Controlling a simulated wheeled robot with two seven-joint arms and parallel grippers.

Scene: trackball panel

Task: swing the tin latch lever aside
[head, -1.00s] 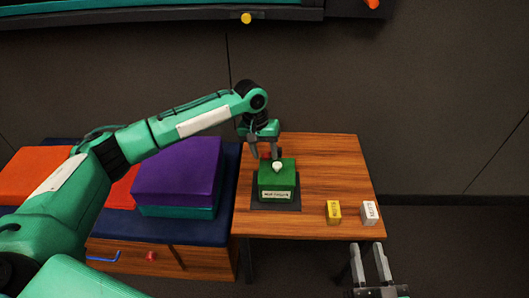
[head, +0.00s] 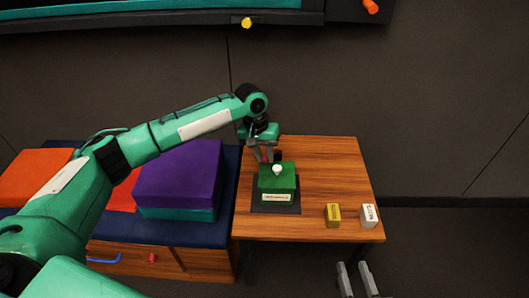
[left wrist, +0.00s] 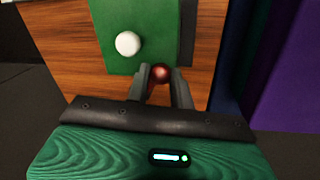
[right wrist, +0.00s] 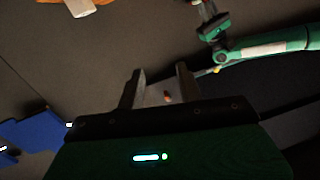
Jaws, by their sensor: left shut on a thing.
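A green box (head: 277,181) with a white ball (head: 277,169) on top and a label on its front sits on a dark mat (head: 273,207) on the wooden table. A red knob (left wrist: 161,73), apparently the end of the latch lever, is at the box's edge beside the white ball. My left gripper (head: 267,157) reaches down at the back of the box. In the left wrist view its fingers close around the red knob. The lever's arm is hidden. My right gripper (head: 353,265) is open and empty, in front of the table's right part.
A yellow block (head: 333,214) and a white block (head: 369,215) stand at the table's front right. Purple (head: 178,170) and orange (head: 35,174) padded blocks lie on a blue-topped cabinet to the left. The table's right side is mostly clear.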

